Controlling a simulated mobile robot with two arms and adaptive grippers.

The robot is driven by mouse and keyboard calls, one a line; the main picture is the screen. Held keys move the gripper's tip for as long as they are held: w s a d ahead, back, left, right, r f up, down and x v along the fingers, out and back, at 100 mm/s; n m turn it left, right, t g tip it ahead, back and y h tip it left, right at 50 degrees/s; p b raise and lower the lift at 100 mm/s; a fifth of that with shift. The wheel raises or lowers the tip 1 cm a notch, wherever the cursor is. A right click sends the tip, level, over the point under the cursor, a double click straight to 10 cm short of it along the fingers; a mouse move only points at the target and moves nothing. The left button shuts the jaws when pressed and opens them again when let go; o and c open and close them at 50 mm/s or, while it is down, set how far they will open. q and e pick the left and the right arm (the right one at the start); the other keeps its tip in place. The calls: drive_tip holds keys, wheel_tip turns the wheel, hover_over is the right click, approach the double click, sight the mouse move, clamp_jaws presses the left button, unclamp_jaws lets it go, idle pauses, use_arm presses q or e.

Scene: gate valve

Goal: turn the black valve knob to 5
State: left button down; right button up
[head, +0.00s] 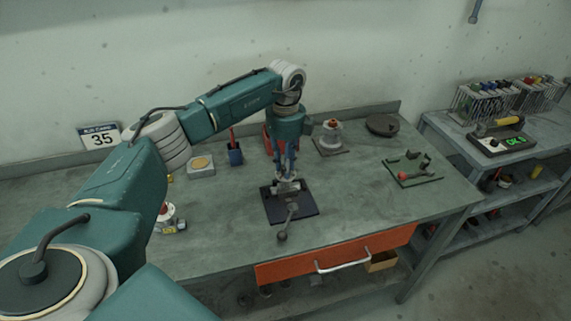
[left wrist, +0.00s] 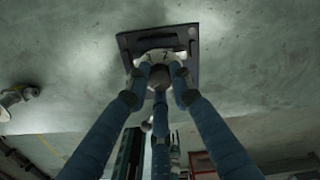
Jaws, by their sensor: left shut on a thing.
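The black valve base plate (head: 303,205) lies on the workbench in the head view, and it also shows at the top of the left wrist view (left wrist: 192,42). A pale dial with dark digits sits on it under the fingers (left wrist: 150,56). The dark round valve knob (left wrist: 159,76) is between my left gripper's fingertips in the left wrist view. My left gripper (head: 287,176) reaches down from above and is shut on the knob, which it mostly hides in the head view. The knob's setting cannot be read. My right gripper is not in view.
A lever with a round end (head: 283,236) extends toward the bench front. A green tray (head: 414,171) lies right. A red drawer (head: 290,271) is below.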

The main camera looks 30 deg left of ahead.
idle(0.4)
use_arm(q)
drive_tip(key=c, duration=1.5)
unclamp_jaws()
drive_tip(key=shift+d, duration=0.1)
wheel_tip(320, 180, up, 12)
drive_tip(key=shift+r, duration=0.1)
